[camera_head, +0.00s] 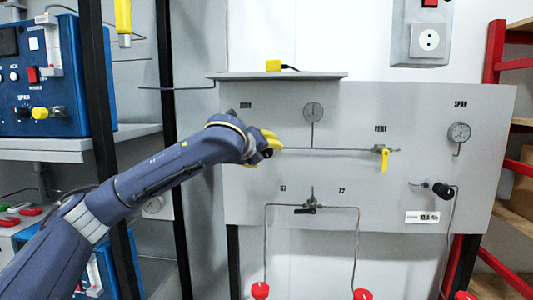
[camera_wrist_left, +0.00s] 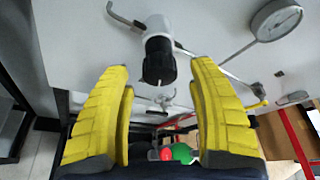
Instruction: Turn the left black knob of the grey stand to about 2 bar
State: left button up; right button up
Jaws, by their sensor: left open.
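The grey stand (camera_head: 370,215) is an upright panel with pipes and gauges. Its left black knob (camera_head: 267,153) is mostly hidden behind my left gripper (camera_head: 270,141) in the head view. In the left wrist view the black knob (camera_wrist_left: 158,68) sits on a pale cylindrical body, in line with the gap between my two yellow fingers. The fingers are open, one on each side, with no contact visible. The left gauge (camera_head: 313,112) is above right of the knob and also shows in the left wrist view (camera_wrist_left: 275,18); its reading is too small to tell.
A yellow-handled valve (camera_head: 383,157), a second gauge (camera_head: 459,131) and another black knob (camera_head: 440,189) are farther right on the panel. A small black-handled valve (camera_head: 307,209) is below. A thin shelf (camera_head: 300,76) tops the panel. A blue instrument (camera_head: 45,85) stands at left.

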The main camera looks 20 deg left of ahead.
pick_arm(q)
jog(key=v, duration=0.9)
jog(key=shift+s+r, duration=0.15)
jog(key=shift+s, duration=0.15)
